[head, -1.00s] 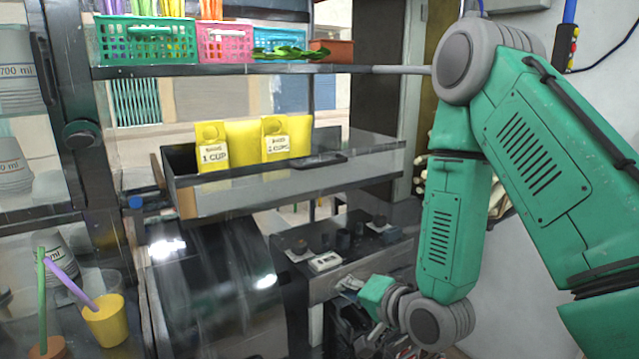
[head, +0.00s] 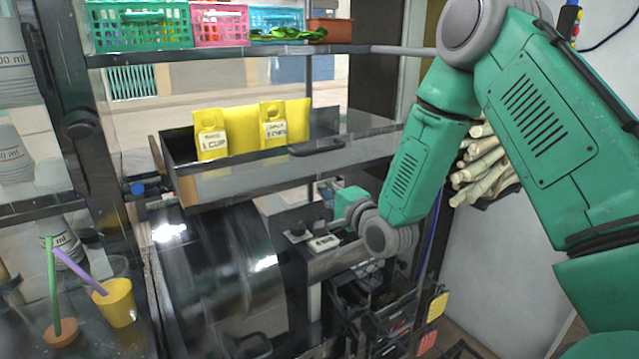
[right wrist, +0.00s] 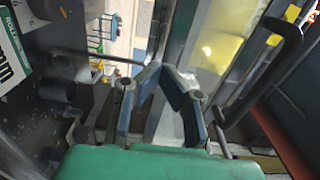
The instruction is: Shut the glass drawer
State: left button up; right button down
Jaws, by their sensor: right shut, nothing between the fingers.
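The glass drawer (head: 290,172) hangs below the shelf in the middle of the head view. It stands pulled out, with its interior showing over its clear front and a dark handle (head: 318,146) on the front. Yellow holders labelled with cups (head: 240,127) are inside it. My right gripper (head: 345,203) is just below the drawer's right part, its fingertips hidden in the head view. In the right wrist view, its fingers (right wrist: 167,68) are shut and empty, with the drawer handle (right wrist: 268,55) to their right. I cannot tell if they touch the drawer. My left gripper is not in view.
A shelf with coloured baskets (head: 140,27) runs above the drawer. A dark rounded machine cover (head: 215,265) lies below. A yellow cup with a purple straw (head: 117,303) stands at the lower left. Sugarcane stalks (head: 487,165) are behind my right arm.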

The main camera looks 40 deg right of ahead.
jog(key=shift+w, duration=0.9)
